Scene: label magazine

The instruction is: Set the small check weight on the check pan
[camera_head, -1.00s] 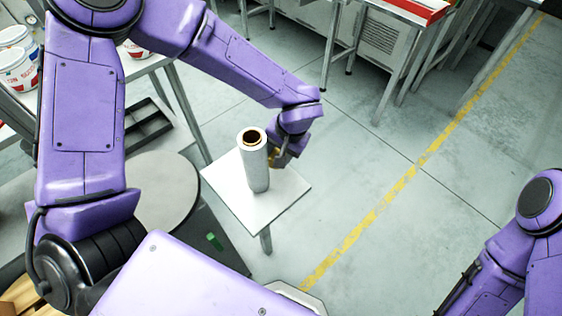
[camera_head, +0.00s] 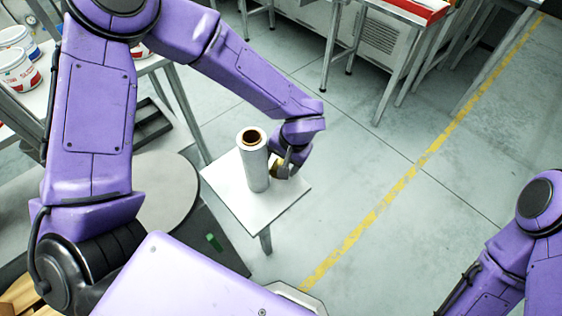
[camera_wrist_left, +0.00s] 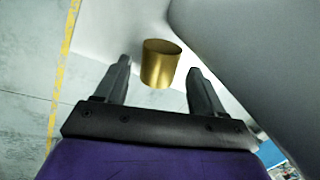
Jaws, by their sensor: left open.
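The small check weight looks like a plain brass cylinder (camera_wrist_left: 160,63). In the left wrist view it stands between and just beyond my open left fingers (camera_wrist_left: 160,78), with gaps on both sides. In the head view a bit of the brass weight (camera_head: 276,166) shows beside a tall white roll (camera_head: 254,168) on a small square white table (camera_head: 226,190). My left gripper (camera_head: 284,164) is there, right of the roll, its fingers partly hidden. I cannot tell which surface is the check pan. My right gripper is outside the frames; only part of that arm shows.
The white roll stands close to the left gripper and fills the right of the wrist view. A round grey disc (camera_head: 165,190) lies left of the small table. Shelving with tubs (camera_head: 18,70) is at far left. Open floor (camera_head: 360,180) lies to the right.

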